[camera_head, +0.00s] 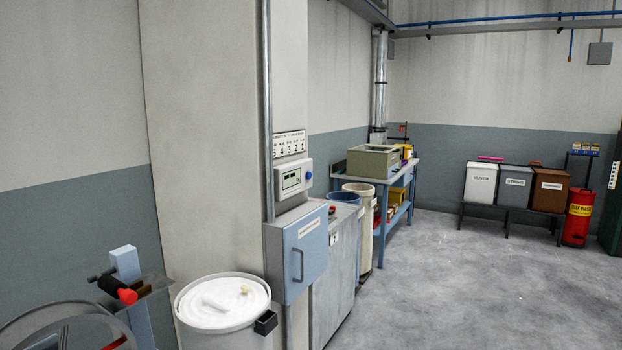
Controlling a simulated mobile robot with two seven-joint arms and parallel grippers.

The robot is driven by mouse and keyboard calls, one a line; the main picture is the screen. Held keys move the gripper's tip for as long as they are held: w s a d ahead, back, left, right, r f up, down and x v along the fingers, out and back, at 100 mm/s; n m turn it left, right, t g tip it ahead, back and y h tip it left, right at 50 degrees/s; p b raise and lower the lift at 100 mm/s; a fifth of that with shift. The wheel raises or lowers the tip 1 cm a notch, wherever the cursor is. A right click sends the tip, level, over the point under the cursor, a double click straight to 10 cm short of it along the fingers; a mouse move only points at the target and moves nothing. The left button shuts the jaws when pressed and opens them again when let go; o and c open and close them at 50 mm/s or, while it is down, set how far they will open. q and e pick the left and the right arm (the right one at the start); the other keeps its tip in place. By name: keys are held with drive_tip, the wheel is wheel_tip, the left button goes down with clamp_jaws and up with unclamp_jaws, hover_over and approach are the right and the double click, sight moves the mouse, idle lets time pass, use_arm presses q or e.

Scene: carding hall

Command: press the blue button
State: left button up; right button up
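A small round blue button (309,175) sticks out from the right side of a light grey wall box (293,179) with a greenish display. The box is fixed to the pillar, above a blue-grey cabinet with a handle (305,247). The button is seen from the side and looks unobstructed. Neither of my grippers is in view.
A white drum (196,298) stands below and left of the cabinet. A wheel machine with a red knob (127,296) fills the lower left corner. A workbench (397,187) and several bins stand farther back. The grey floor (450,290) at right is clear.

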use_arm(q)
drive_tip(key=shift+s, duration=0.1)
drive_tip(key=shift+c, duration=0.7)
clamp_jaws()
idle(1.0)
